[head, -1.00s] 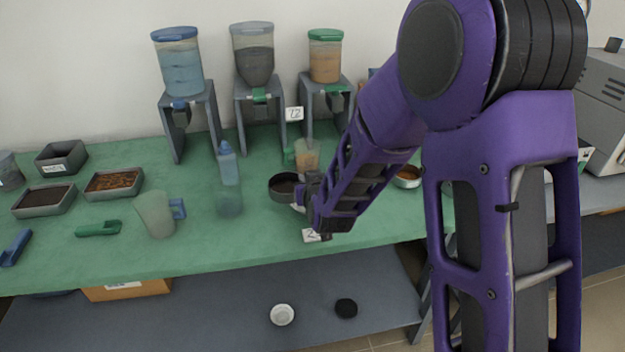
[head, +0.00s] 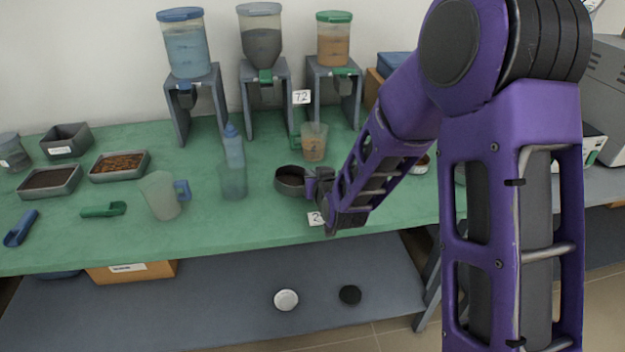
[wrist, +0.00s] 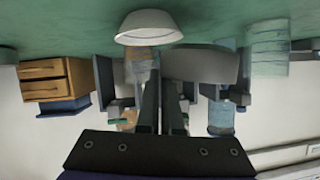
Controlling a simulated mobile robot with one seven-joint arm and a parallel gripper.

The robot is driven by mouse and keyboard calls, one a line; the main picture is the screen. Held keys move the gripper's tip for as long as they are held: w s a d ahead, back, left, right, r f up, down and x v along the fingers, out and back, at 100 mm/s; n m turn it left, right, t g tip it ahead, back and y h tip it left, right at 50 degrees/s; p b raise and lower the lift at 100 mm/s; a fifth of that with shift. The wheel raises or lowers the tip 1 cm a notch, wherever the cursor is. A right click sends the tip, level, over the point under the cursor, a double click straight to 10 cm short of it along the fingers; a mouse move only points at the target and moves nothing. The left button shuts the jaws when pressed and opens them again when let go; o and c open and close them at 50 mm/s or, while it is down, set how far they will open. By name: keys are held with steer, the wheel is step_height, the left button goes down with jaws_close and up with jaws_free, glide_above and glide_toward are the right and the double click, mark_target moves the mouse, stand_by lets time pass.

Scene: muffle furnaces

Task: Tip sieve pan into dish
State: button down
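The dark round sieve pan (head: 287,181) is above the front-middle of the green bench, its opening facing up with dark content inside. My gripper (head: 318,184) is at its right side, fingers close together on its edge; the exact contact is hidden. In the wrist view, which looks inverted, the pan (wrist: 205,64) sits at the tips of my gripper (wrist: 161,88). A pale shallow dish (wrist: 150,26) shows beside the pan there. In the head view that dish is hidden behind the pan and gripper.
A clear beaker (head: 233,181) and blue-capped bottle (head: 233,148) stand left of the pan. An orange-filled cup (head: 314,142) stands behind it. A jug (head: 163,196) is farther left. Hopper dispensers (head: 264,75) line the back.

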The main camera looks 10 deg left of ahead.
steer(key=shift+d+m+y, duration=0.1)
steer(key=shift+m+y, duration=0.3)
steer(key=shift+m, duration=0.1)
steer(key=shift+f+m+y, duration=0.1)
steer(key=shift+m+y, duration=0.2)
steer(key=shift+m, duration=0.2)
steer(key=shift+d+f+m+y, duration=0.1)
steer(key=shift+m+y, duration=0.3)
steer(key=shift+m, duration=0.1)
steer(key=shift+g, duration=0.3)
steer(key=shift+w+d+f+m+y, duration=0.1)
steer(key=shift+m+y, duration=0.2)
steer(key=shift+m, duration=0.1)
